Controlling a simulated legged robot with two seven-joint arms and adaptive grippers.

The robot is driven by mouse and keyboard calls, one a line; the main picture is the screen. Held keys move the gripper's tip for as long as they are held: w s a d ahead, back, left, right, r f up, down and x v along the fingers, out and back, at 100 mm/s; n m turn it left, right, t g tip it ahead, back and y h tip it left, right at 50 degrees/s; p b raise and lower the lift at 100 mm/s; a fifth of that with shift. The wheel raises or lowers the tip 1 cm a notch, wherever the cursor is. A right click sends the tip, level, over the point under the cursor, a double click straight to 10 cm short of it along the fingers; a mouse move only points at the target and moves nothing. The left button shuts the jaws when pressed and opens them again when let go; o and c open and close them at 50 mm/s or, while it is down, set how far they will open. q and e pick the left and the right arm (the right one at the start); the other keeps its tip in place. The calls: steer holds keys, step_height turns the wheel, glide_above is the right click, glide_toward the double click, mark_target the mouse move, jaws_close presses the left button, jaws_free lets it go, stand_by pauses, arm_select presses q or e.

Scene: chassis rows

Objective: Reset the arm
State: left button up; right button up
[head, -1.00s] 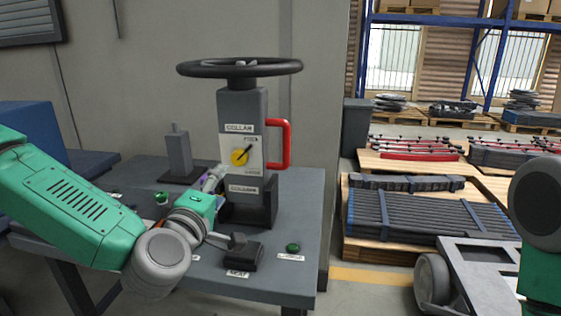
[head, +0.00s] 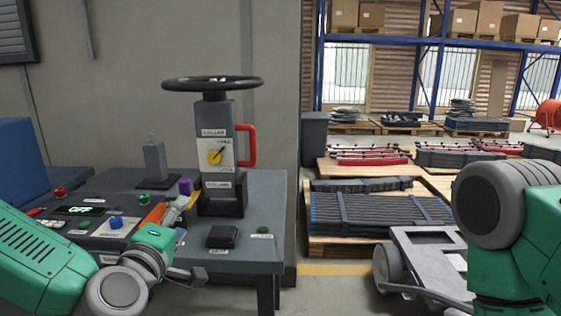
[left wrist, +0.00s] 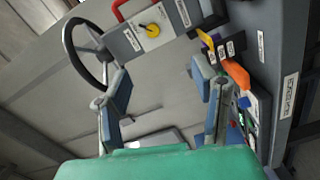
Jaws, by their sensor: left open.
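My left arm comes in from the left in the head view. My left gripper (head: 188,239) is over the front edge of the grey console table (head: 262,185), left of the black pedal-like block (head: 222,237). In the left wrist view the left gripper (left wrist: 162,95) has its two fingers wide apart with nothing between them. The column (head: 217,140) with a black handwheel (head: 213,83), a yellow knob (head: 215,156) and a red handle (head: 247,146) stands behind it. My right arm shows at the right edge; its gripper is not seen.
On the table's left are a panel with a green display (head: 82,210), a blue knob (head: 116,222), and orange (head: 152,217) and purple (head: 185,186) parts. A grey wheeled cart (head: 425,255) stands on the right. Pallets of dark bars (head: 375,213) lie behind it.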

arm_select(q)
steer(key=s+d+f+m+g+h, duration=0.1)
steer(key=s+f+m+g, duration=0.55)
steer(key=f, duration=0.75)
steer(key=s+d+f+m+g+h, duration=0.1)
steer(key=s+d+f+m+g, duration=0.15)
steer(key=s+f, duration=0.85)
steer(key=s+a+f+m+g+y, duration=0.1)
steer(key=s+a+f+m+g, duration=0.2)
steer(key=s, duration=0.5)
steer(key=s+a+f+m+g+y, duration=0.2)
steer(key=s+a+f+g, duration=0.3)
steer(key=s+a+f, duration=0.3)
steer(key=shift+s+a+f+m, duration=0.2)
steer(key=shift+a+m, duration=0.3)
steer(key=shift+a, duration=0.25)
steer(key=shift+w, duration=0.2)
